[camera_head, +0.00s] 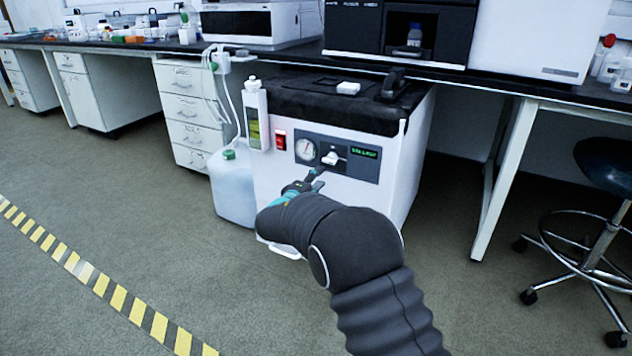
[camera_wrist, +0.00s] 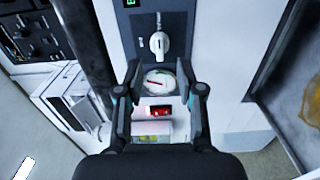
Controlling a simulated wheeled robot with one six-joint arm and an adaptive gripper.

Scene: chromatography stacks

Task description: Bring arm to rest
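My arm reaches forward from the lower right of the head view. My gripper (camera_head: 312,180) is in front of the white floor-standing unit (camera_head: 401,190), close to its control panel. In the wrist view my gripper (camera_wrist: 159,72) has its two fingers spread apart with nothing between them. The round gauge (camera_wrist: 159,80) shows between the fingers, with the white knob (camera_wrist: 158,43) beyond it and the red switch (camera_wrist: 158,111) nearer. In the head view the knob (camera_head: 333,158) is just above the fingertips. I cannot tell whether a finger touches the panel.
A plastic jug (camera_head: 233,190) with tubes stands left of the unit. The bench (camera_head: 470,75) overhangs behind it, with a bench leg (camera_head: 500,190) to the right. A stool (camera_head: 597,230) stands at the far right. The floor at left is clear, with a striped tape line (camera_head: 118,297).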

